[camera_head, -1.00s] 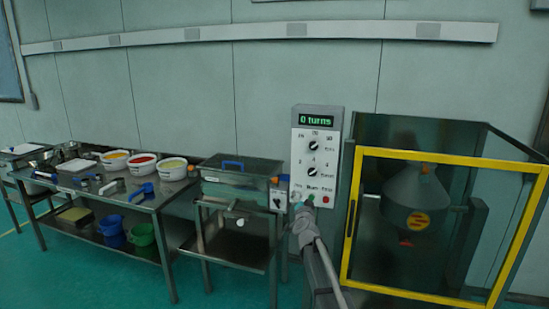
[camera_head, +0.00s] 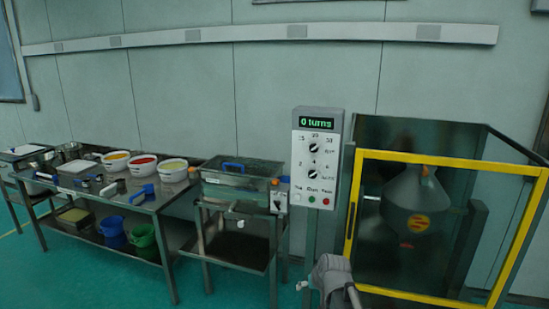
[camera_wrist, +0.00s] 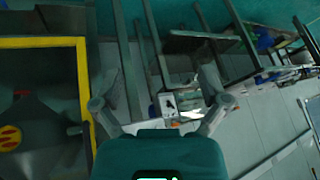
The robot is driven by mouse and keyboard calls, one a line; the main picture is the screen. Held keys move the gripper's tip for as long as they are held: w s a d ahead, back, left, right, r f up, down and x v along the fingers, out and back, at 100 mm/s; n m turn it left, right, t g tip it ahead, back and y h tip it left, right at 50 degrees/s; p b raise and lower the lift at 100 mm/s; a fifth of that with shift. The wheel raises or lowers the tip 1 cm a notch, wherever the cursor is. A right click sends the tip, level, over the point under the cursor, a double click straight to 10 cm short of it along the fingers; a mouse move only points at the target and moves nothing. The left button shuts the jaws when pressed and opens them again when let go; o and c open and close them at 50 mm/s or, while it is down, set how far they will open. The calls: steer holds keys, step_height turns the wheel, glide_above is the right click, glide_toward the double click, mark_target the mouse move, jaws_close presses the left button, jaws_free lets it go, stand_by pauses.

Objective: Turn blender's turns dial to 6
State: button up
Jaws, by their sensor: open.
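The blender's control panel (camera_head: 318,165) is a pale upright box on a post. Its green display (camera_head: 317,123) reads "0 turns". The upper dial (camera_head: 314,147) and the lower turns dial (camera_head: 313,175) are dark knobs. The turns dial's pointer is too small to read. My arm is below the panel in the head view, clear of both dials, and its fingertips cannot be made out there. In the wrist view my gripper (camera_wrist: 162,107) has its two fingers spread wide with nothing held between them. I cannot clearly identify the panel in that view.
The yellow-framed guard (camera_head: 352,210) encloses the grey blender vessel (camera_head: 415,200) right of the panel. A steel table (camera_head: 150,200) with tubs is farther left.

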steer(key=s+d+f+g+h, duration=0.1)
steer(key=s+d+g, duration=0.1)
steer(key=s, duration=0.5)
steer(key=s+d+f+g+h, duration=0.1)
steer(key=s+d+g, duration=0.2)
steer(key=s, duration=0.4)
steer(key=shift+s+d+m+h, duration=0.25)
steer(key=shift+s+m+h, duration=0.05)
steer(key=shift+h, duration=0.1)
stand_by(0.6)
